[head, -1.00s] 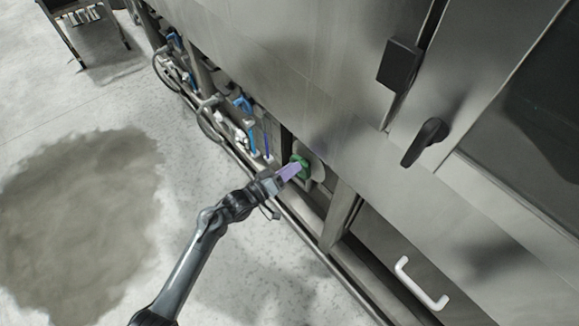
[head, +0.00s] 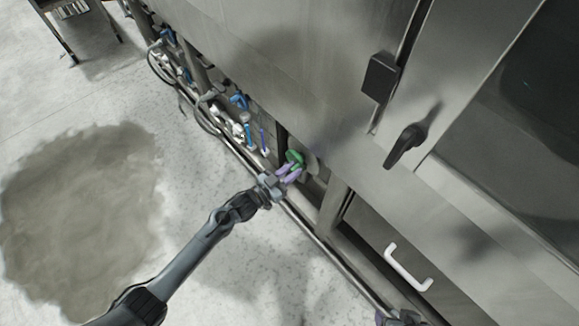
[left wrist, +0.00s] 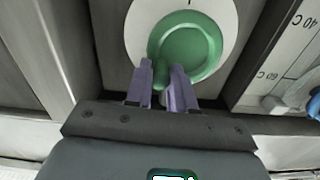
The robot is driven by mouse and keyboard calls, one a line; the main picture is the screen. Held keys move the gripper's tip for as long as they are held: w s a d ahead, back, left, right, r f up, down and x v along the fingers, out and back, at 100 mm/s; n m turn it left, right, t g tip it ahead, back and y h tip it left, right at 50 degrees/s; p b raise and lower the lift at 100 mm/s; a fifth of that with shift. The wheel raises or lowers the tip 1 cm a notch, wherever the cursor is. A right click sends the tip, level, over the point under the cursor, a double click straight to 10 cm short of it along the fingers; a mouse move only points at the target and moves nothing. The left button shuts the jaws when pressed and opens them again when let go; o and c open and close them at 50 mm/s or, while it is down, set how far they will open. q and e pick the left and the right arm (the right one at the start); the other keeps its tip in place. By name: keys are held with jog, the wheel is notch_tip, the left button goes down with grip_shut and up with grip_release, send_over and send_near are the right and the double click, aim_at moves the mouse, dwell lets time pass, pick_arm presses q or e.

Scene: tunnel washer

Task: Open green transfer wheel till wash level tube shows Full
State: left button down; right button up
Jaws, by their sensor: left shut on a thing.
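The green wheel (head: 295,158) sits low on the steel machine's side, in front of a pale round plate. In the left wrist view the wheel (left wrist: 190,48) shows as a round green disc on a white dial plate (left wrist: 226,12) with a dark mark. My left gripper (head: 290,174) reaches it from the lower left; its purple fingers (left wrist: 161,78) are shut on the wheel's near edge. Part of what seems to be my right gripper (head: 398,317) shows at the bottom edge; its jaw state is unclear. I cannot make out a wash level tube or its reading.
Blue valve handles (head: 240,101) and pipes line the machine's base to the left. A white handle (head: 408,268) and a black door handle (head: 405,145) are on the right. A temperature-marked panel (left wrist: 290,50) is beside the dial. The floor holds a wet-looking patch (head: 80,215).

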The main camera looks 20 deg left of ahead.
pick_arm(q)
jog(key=shift+s+d+f+m, duration=0.1)
jog(key=shift+f+m, duration=0.3)
jog(key=shift+m, duration=0.75)
jog(key=shift+s+f+m, duration=0.1)
jog(key=shift+f+m, duration=0.3)
jog(key=shift+m, duration=0.8)
jog(key=shift+d+f+m, duration=0.1)
jog(key=shift+f+m, duration=0.3)
jog(key=shift+m, duration=0.75)
jog(key=c, duration=1)
grip_release()
jog(key=shift+w+r, duration=0.1)
jog(key=shift+r, duration=0.05)
